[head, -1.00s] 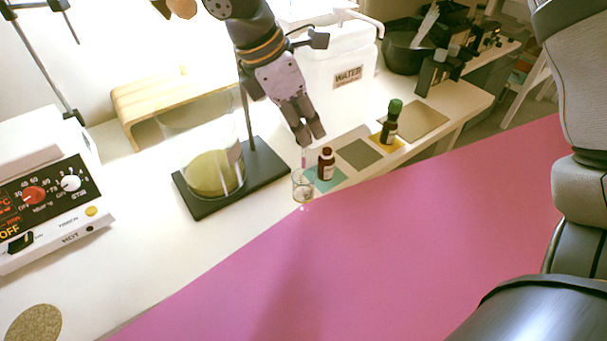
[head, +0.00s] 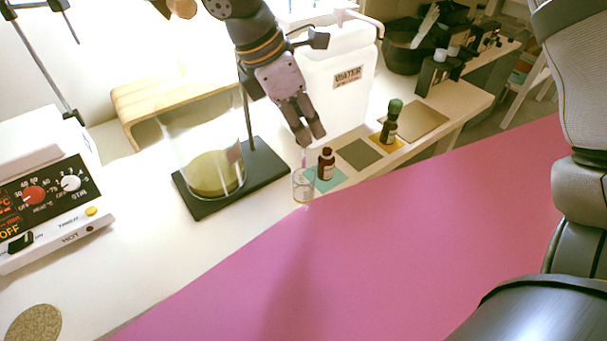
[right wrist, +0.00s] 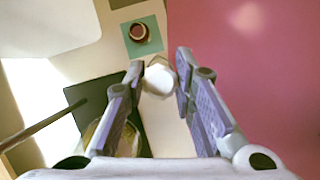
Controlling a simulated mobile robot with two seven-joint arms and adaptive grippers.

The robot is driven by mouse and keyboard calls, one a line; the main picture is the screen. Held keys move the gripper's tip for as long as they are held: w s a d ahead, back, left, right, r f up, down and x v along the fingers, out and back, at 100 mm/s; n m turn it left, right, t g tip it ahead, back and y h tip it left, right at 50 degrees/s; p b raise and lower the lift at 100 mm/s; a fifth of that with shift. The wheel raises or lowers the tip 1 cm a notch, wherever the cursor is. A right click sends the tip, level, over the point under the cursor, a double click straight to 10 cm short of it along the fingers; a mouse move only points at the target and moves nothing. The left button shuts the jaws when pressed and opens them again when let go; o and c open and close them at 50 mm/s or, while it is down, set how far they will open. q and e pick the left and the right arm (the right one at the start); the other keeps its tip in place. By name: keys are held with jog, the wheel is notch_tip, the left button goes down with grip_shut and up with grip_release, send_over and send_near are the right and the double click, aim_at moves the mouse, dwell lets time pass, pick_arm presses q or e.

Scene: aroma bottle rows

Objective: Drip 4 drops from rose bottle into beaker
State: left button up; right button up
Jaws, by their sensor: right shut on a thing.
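My right gripper (head: 311,134) points down above the small clear beaker (head: 303,188). It is shut on a dropper (head: 303,158), whose thin pinkish tip shows below the fingers, over the beaker mouth. The dropper's upper part is hidden by the fingers. The dark red bottle (head: 326,164), likely the rose bottle, stands upright and uncapped on a teal mat (head: 333,182), just right of the beaker. In the right wrist view the bottle (right wrist: 138,32) shows from above, and the beaker (right wrist: 158,80) lies between the fingers. Drops in the beaker are too small to tell. My left gripper is not in view.
A large glass vessel with yellowish contents (head: 215,175) stands on a dark stand base (head: 270,172) left of my gripper. A green-capped bottle (head: 389,122) stands at the right. A white water container (head: 335,95) is behind. The pink surface (head: 400,240) in front is clear.

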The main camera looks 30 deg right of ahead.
jog(key=shift+r, duration=0.1)
dwell(0.3)
jog(key=shift+r, duration=1.95)
